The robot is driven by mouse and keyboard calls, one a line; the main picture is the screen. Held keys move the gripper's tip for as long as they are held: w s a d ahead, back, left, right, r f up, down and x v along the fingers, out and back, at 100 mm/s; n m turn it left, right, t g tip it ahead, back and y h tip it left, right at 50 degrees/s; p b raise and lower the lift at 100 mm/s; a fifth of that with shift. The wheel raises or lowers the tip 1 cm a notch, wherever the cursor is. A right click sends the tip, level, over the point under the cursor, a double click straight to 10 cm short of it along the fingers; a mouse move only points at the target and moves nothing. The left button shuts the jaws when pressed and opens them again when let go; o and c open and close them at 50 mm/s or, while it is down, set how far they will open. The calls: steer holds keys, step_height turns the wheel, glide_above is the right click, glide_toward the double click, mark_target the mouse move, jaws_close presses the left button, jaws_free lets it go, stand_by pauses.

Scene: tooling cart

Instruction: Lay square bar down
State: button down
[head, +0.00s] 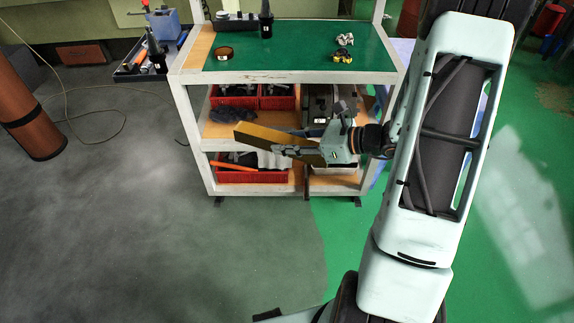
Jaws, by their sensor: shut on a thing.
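The square bar (262,135) is a long, brownish-gold bar in the head view. My gripper (312,150) is shut on it toward its right end. The bar is held in the air in front of the cart's shelves, with its left end raised and its right part sloping down to the right. The fingers cover part of the bar. The tooling cart (194,137) stands behind it, with a green top (300,60) and lower wooden shelves. The bar looks apart from the cart, though its exact distance is hard to tell.
The green top carries a ring (223,53), a black tool holder (266,20), and small yellow-black (342,57) and silver parts (345,40). Its middle is clear. A brown cylinder (30,115) stands at left.

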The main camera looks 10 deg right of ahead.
step_height(320, 180, down, 28)
steer(key=s+a+b, duration=0.1)
steer(key=s+b, duration=0.1)
steer(key=b, duration=2.3)
steer(key=s+a+f+n+g+y, duration=0.1)
steer(key=s+a+f+n+g, duration=0.1)
steer(key=s+a+f, duration=0.2)
steer(key=s+a+f+n+g+y+b, duration=0.1)
steer(key=s+a+f+n+g, duration=0.2)
steer(key=s, duration=0.7)
steer(key=shift+a+f+y, duration=0.3)
steer(key=shift+a+f, duration=0.35)
steer(key=shift+f, duration=0.05)
